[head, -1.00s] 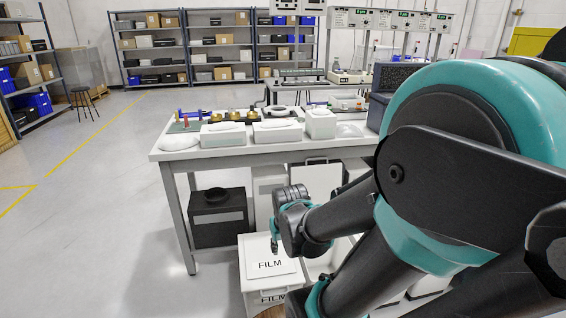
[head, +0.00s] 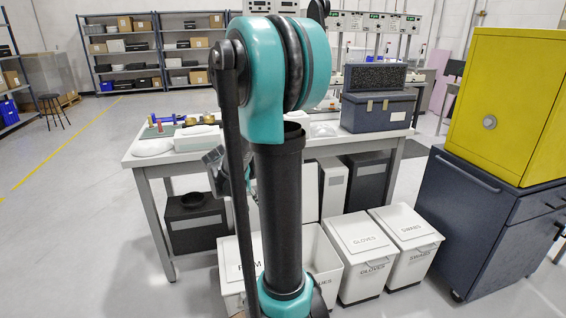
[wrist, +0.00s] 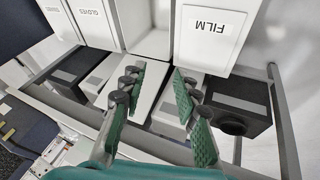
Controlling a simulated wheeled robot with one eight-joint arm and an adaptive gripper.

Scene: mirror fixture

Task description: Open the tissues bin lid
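The white tissues bin (head: 322,252) stands between the FILM bin and the GLOVES bin. Only the end of its label shows beside my arm. Its top looks open, with the hollow inside in sight. The wrist view, upside down, also shows its pale inside (wrist: 150,42). I cannot clearly make out its lid; a white upright panel (head: 308,192) behind it may be the lid or a box under the table. My gripper (wrist: 160,75) is open and empty, its two fingers wide apart, with white surfaces beyond them.
The FILM bin (head: 229,268) is on the left; the closed GLOVES bin (head: 366,262) and SWABS bin (head: 411,255) are on the right. A table (head: 150,166) with boxes beneath stands behind. A dark cabinet (head: 470,225) is at right. Floor at left is clear.

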